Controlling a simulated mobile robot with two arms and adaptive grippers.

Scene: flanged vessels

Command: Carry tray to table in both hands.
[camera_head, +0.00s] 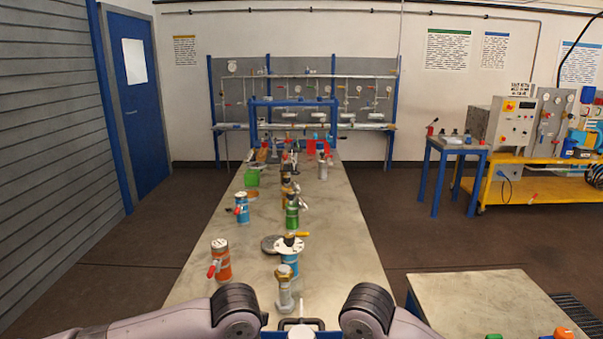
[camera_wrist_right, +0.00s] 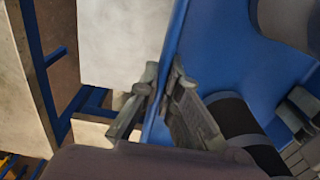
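The tray (camera_wrist_right: 220,55) is blue and fills much of the right wrist view. My right gripper (camera_wrist_right: 164,78) has one finger on each side of the tray's wall and is shut on it. In the head view only a sliver of blue (camera_head: 328,335) shows at the bottom edge, between my two arms. Both arms come in low there, and their grippers are out of that picture. I cannot make out my left gripper in either view. The long table (camera_head: 345,235) stretches away in front of me.
On the long table stand an orange vessel (camera_head: 221,262), a blue vessel (camera_head: 242,208), a white-flanged vessel (camera_head: 289,258), a green vessel (camera_head: 292,212) and a metal fitting (camera_head: 284,290). A second table (camera_head: 485,295) stands at the lower right. The long table's right side is mostly clear.

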